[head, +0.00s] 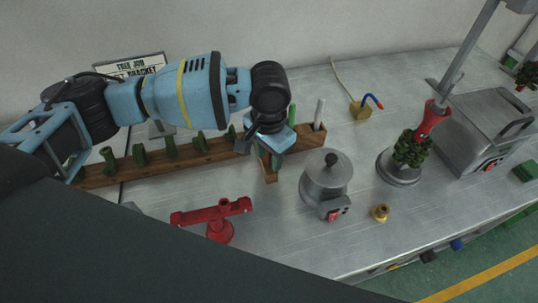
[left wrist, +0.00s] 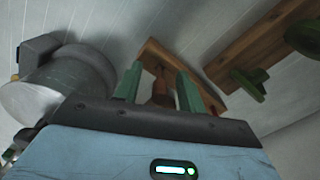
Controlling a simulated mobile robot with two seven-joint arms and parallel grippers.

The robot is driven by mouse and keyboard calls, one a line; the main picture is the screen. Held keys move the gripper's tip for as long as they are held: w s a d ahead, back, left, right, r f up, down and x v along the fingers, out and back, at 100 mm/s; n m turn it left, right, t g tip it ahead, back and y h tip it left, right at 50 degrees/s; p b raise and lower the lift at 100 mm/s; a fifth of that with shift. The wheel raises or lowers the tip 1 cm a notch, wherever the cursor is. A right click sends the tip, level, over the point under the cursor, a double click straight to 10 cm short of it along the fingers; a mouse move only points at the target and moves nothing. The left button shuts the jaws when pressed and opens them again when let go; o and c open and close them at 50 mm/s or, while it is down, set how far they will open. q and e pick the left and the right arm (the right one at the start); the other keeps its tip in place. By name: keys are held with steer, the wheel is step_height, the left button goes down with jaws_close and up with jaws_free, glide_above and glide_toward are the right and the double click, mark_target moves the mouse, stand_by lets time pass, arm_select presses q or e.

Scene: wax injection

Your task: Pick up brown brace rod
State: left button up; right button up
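My left gripper (head: 268,158) reaches in from the left and points down over the small wooden holder (head: 270,174) on the metal bench. In the left wrist view its two green fingers (left wrist: 158,88) stand apart. The brown brace rod (left wrist: 160,90) shows between them, above the wooden holder (left wrist: 152,51), with a gap visible at least on one side. The rod's lower part is hidden behind the gripper's edge. In the head view the gripper hides the rod. My right gripper is not in view.
A long wooden rack (head: 190,155) with several green pieces runs behind the gripper. A grey pot (head: 326,178) stands close on the right, a red stand (head: 215,214) in front. A brass piece (head: 380,213) and a wax tree (head: 410,150) are farther right.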

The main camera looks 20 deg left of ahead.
arm_select(q)
jaws_close()
step_height(320, 180, up, 10)
steer(key=shift+r+p, duration=0.1)
steer(key=shift+p, duration=0.45)
